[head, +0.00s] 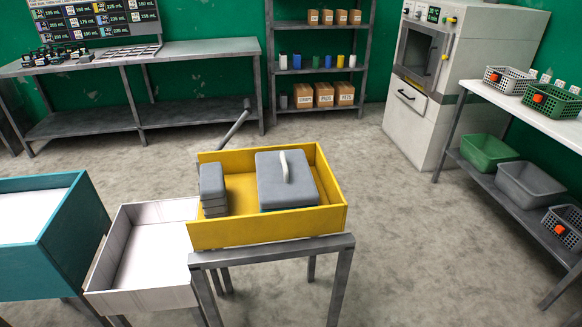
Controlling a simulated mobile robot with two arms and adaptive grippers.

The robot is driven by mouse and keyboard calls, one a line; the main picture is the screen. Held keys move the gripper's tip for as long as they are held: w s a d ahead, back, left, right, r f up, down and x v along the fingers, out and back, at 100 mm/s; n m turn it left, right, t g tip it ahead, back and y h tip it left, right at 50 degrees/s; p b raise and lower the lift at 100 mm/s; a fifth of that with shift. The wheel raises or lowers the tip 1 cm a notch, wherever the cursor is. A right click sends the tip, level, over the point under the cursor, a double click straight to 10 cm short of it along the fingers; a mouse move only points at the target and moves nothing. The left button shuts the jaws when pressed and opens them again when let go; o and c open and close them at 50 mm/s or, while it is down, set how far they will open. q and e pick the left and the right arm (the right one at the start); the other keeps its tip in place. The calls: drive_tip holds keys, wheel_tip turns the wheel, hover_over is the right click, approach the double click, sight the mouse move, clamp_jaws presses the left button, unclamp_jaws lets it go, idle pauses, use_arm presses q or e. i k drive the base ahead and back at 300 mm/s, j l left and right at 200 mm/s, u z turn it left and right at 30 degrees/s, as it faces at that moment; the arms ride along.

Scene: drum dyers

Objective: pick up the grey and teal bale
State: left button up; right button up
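A bale with a grey top, a pale handle and a thin teal edge at its base (272,190) lies in the right part of a yellow tray (265,233). The handle stands up from its top as a narrow arch. A small stack of grey slabs (213,190) is in the left part of the same tray, a little apart from the bale. Neither of my grippers shows in the head view.
The yellow tray rests on a grey metal stand (340,255). A white tray (150,300) and a teal box (68,235) stand to its left. A workbench (200,48), a shelf rack, a white machine (455,70) and a right-hand table line the back and side. Floor between is clear.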

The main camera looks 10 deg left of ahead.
sight(285, 179)
drive_tip(key=i+u, duration=0.2)
drive_tip(key=i, duration=0.25)
drive_tip(key=i+l+u, duration=0.2)
drive_tip(key=i, duration=0.25)
drive_tip(key=i+l+u, duration=0.2)
drive_tip(key=i, duration=0.25)
